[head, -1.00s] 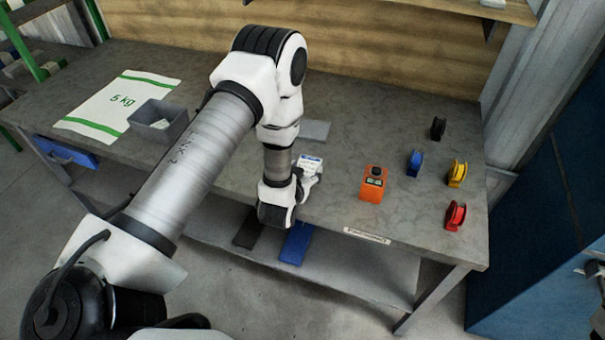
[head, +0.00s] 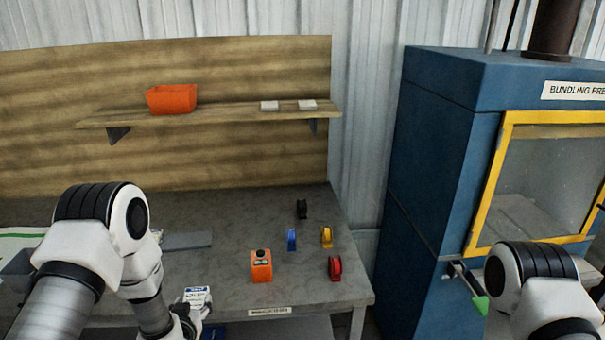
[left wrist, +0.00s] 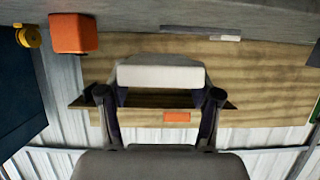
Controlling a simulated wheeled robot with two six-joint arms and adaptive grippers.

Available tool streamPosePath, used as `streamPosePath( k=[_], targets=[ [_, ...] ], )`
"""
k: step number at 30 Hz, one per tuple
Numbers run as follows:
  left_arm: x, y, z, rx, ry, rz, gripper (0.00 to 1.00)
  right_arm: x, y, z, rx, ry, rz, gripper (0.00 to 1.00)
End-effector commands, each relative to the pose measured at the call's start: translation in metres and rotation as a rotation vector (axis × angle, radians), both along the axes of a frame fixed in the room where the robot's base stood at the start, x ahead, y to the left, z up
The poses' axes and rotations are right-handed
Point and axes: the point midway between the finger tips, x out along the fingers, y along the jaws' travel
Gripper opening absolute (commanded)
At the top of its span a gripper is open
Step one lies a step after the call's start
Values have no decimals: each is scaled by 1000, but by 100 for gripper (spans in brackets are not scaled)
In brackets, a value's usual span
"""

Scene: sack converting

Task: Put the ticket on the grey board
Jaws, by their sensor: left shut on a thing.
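The ticket (head: 196,294) is a small white card with a blue band at its top. My left gripper (head: 188,318) is shut on it and holds it near the table's front edge. In the left wrist view a pale piece (left wrist: 160,74) sits between the fingers of the left gripper (left wrist: 160,97), and its printed face is not visible. The grey board (head: 187,241) lies flat on the table behind the held ticket, apart from it. My right arm shows at the lower right, but its gripper is out of the picture.
An orange device (head: 261,266) stands right of the ticket. Black (head: 302,209), blue (head: 291,240), yellow (head: 326,237) and red (head: 335,268) reels stand farther right. A shelf (head: 220,117) holds an orange bin (head: 171,99). The blue bundling press (head: 430,170) stands right of the table.

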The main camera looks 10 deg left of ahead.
Motion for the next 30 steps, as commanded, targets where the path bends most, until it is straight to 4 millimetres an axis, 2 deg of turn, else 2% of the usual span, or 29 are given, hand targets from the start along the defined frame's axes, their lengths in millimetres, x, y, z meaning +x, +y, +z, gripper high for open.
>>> streamPosePath(
  k=[3,6,9,13,15,18,26,30],
  targets=[
    [10,-30,26,3,-4,-66,28,0,0,0,0,0,0,91],
    [7,-66,49,5,-2,-145,28,0,0,0,0,1,0,91],
    [-7,-101,67,6,0,-216,28,0,0,0,0,1,0,91],
    [-35,-128,76,4,5,-267,28,0,0,0,0,1,0,91],
    [-49,-132,73,1,6,-268,28,0,0,0,0,1,0,91],
    [-60,-128,70,1,3,-241,28,0,0,0,0,1,0,91],
    [-56,-128,71,-2,-1,-244,28,0,0,0,0,1,0,91],
    [-32,-125,77,-5,-4,-257,28,0,0,0,0,1,0,91]
  ],
)
